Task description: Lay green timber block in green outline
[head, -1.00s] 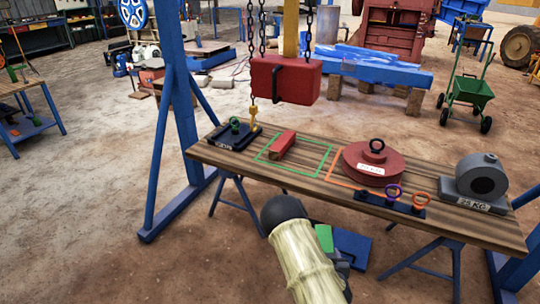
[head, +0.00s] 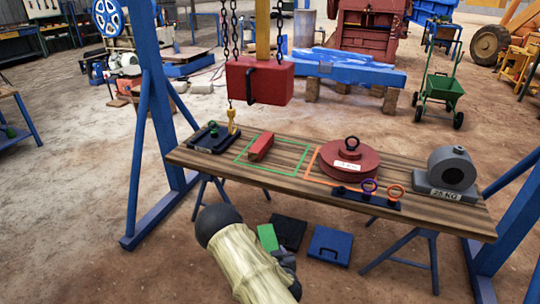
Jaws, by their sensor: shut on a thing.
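The green timber block (head: 267,237) shows beside my forearm in the head view, in front of the bench and below its top. My gripper (head: 280,252) is shut on it; my arm hides most of the fingers and part of the block. The green outline (head: 301,162) is a painted rectangle on the wooden bench top (head: 400,187). A red block (head: 261,146) lies inside the outline at its left side; the rest of the outline is bare.
A red disc weight (head: 349,162), a rack with ring bolts (head: 366,198) and a grey 25 KG weight (head: 452,172) stand right of the outline. A black tray (head: 204,145) stands left. A red hoist block (head: 259,80) hangs on chains above. Blue frame legs (head: 151,125) flank the bench.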

